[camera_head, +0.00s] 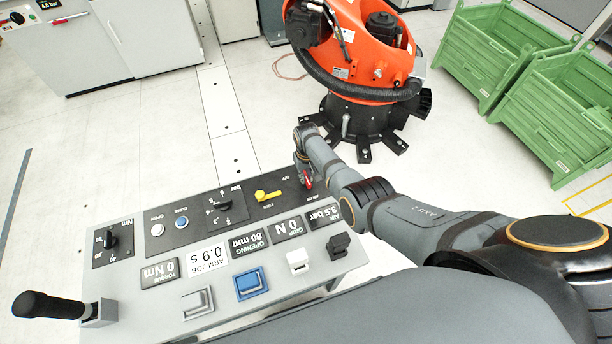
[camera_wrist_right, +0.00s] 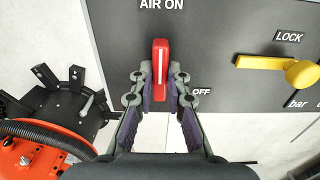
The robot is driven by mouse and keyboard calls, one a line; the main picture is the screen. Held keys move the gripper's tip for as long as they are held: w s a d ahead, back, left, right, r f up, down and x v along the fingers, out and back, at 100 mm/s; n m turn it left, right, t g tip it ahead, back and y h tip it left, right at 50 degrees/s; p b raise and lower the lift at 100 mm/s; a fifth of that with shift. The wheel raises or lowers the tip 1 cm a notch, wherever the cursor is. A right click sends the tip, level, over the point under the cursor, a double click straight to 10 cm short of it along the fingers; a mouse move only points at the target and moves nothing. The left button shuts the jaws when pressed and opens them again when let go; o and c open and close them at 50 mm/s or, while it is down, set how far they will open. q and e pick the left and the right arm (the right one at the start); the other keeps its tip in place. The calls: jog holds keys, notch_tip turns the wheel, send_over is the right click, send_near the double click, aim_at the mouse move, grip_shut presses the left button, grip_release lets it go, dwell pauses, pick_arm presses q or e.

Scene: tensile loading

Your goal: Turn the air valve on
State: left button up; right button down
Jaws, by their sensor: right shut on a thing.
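The air valve's red handle (camera_wrist_right: 161,60) sits on the dark panel in the right wrist view. It lies lengthwise up the picture, its far end below the words AIR ON; the word OFF stands to its lower right. My right gripper (camera_wrist_right: 160,82) is shut on the handle, one finger on each side. In the head view, my right gripper (camera_head: 305,176) is at the far right corner of the control console (camera_head: 225,322), with a little of the red handle (camera_head: 308,182) showing. The AIR display (camera_head: 324,214) reads 3.5 bar. My left gripper is not in view.
A yellow lever (camera_head: 268,195) marked LOCK sits close to the valve. Knobs, buttons and several rocker switches cover the console, with a black-handled lever (camera_head: 48,305) at its left. An orange robot arm (camera_head: 365,60) stands behind; green crates (camera_head: 500,50) stand at right.

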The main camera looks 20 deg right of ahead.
dwell(0.4)
jog(key=c, duration=1.3)
grip_release()
notch_tip(320, 180, up, 12)
